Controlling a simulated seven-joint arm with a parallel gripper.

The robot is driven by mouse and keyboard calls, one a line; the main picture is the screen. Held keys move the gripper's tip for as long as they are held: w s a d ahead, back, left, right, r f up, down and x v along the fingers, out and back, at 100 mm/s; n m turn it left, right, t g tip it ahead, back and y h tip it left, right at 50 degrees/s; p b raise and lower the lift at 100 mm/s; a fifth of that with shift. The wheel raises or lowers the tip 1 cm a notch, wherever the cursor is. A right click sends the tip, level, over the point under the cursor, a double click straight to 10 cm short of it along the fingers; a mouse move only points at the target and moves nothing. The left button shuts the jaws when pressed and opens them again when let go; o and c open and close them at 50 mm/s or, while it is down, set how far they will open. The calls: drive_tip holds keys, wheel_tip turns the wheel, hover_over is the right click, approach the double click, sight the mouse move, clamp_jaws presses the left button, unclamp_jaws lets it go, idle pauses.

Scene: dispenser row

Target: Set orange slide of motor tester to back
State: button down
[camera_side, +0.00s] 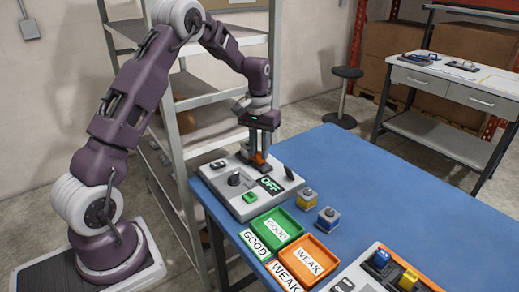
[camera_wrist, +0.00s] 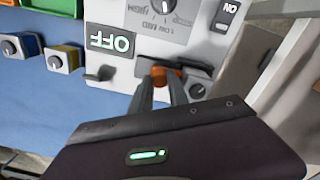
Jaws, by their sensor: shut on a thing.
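The motor tester (camera_side: 243,207) is a light grey box at the left end of the blue table. It carries a dark knob, a green button and an OFF display (camera_side: 270,185), which also shows in the wrist view (camera_wrist: 111,41). The orange slide (camera_wrist: 166,74) sits in a slot on the tester, at its far side in the side view. My gripper (camera_side: 257,155) points down over the tester with its fingers shut on the orange slide. In the wrist view my gripper (camera_wrist: 163,86) partly covers the slide and its slot, so the slide's exact position is hard to tell.
A green GOOD tray (camera_side: 297,226) and an orange WEAK tray (camera_side: 330,262) lie in front of the tester. A yellow block (camera_side: 308,198) and a blue block (camera_side: 327,219) stand beside it. Another grey device (camera_side: 360,285) is at the front. The table's right side is clear.

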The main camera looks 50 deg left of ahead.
sight(266, 170)
drive_tip(key=shift+d, duration=0.1)
idle(0.3)
drive_tip(key=shift+d, duration=1.4)
drive_tip(key=c, duration=1.5)
unclamp_jaws()
drive_tip(key=shift+c, duration=0.2)
drive_tip(key=shift+r, duration=0.1)
wheel_tip(266, 170, up, 7)
drive_tip(key=shift+a, duration=0.1)
